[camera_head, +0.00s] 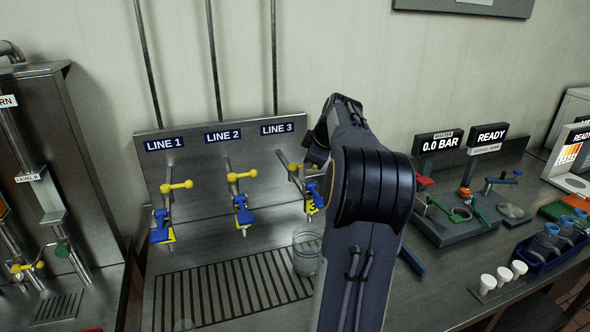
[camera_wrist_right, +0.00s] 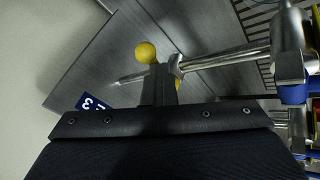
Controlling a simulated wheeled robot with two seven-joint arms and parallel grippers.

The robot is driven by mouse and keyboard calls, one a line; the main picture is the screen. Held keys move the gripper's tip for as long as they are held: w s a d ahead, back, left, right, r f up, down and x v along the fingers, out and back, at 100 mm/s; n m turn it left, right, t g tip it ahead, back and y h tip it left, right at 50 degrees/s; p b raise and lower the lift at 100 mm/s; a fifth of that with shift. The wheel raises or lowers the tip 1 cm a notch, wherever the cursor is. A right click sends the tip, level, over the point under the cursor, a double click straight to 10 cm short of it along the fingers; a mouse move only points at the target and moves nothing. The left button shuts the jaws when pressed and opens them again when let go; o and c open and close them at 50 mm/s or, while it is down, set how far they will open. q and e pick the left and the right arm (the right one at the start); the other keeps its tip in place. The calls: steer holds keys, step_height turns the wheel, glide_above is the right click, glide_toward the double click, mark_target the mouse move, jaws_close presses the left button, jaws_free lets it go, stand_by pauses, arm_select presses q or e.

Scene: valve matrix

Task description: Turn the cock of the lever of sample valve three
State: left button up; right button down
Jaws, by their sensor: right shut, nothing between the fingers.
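The valve under the LINE 3 label (camera_head: 277,128) has a yellow-knobbed lever (camera_head: 294,167) and a lower blue handle (camera_head: 313,190). My right arm partly hides this valve in the head view. My right gripper (camera_head: 315,154) is beside the lever, close to its knob. In the wrist view the right gripper (camera_wrist_right: 160,84) is shut and empty, its tip next to the yellow knob (camera_wrist_right: 146,52). I cannot tell whether they touch. The metal valve body (camera_wrist_right: 220,58) runs to the right of the fingers. My left gripper is not in view.
Similar valves stand under LINE 1 (camera_head: 164,143) and LINE 2 (camera_head: 222,135). A clear glass (camera_head: 307,252) stands below LINE 3, at the slotted drain (camera_head: 225,290). Right of my arm are a tool board (camera_head: 455,225), display signs (camera_head: 440,142) and small white cups (camera_head: 488,282).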

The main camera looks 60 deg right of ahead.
steer(key=shift+s+d+f, duration=0.15)
steer(key=shift+s, duration=0.15)
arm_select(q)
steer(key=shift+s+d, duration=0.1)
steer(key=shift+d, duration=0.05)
arm_select(e)
steer(key=shift+w+a, duration=0.3)
steer(key=shift+w+a, duration=0.1)
steer(key=shift+w, duration=0.05)
steer(key=shift+a, duration=0.1)
